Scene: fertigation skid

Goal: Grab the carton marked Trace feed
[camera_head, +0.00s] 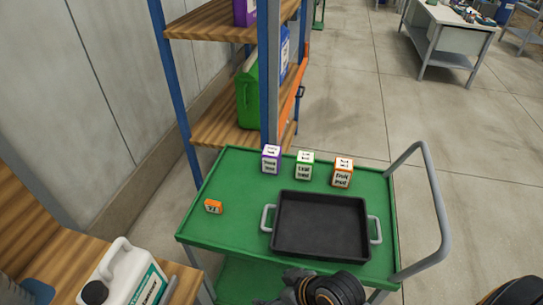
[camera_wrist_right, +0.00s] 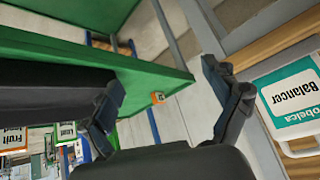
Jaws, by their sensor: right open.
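Three small white cartons stand upright in a row along the far side of the green cart: a purple-topped one (camera_head: 271,159), a green-topped one (camera_head: 305,165) and an orange-topped one (camera_head: 343,172). Their print is too small in the head view for me to pick out Trace feed. In the right wrist view, the orange carton (camera_wrist_right: 12,139) reads Fruit and the green carton (camera_wrist_right: 66,131) is partly hidden. My right gripper (camera_wrist_right: 163,80) is open and empty; it is near the cart's front edge (camera_head: 295,284), apart from the cartons. My left gripper is not visible.
A black tray (camera_head: 320,226) with grey handles fills the cart's right middle. A small orange-and-white item (camera_head: 213,207) lies at the cart's left. A white Balancer jug (camera_head: 124,278) stands on a wooden surface lower left. Shelving (camera_head: 226,128) stands behind; a grey handle (camera_head: 435,200) bounds the right.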

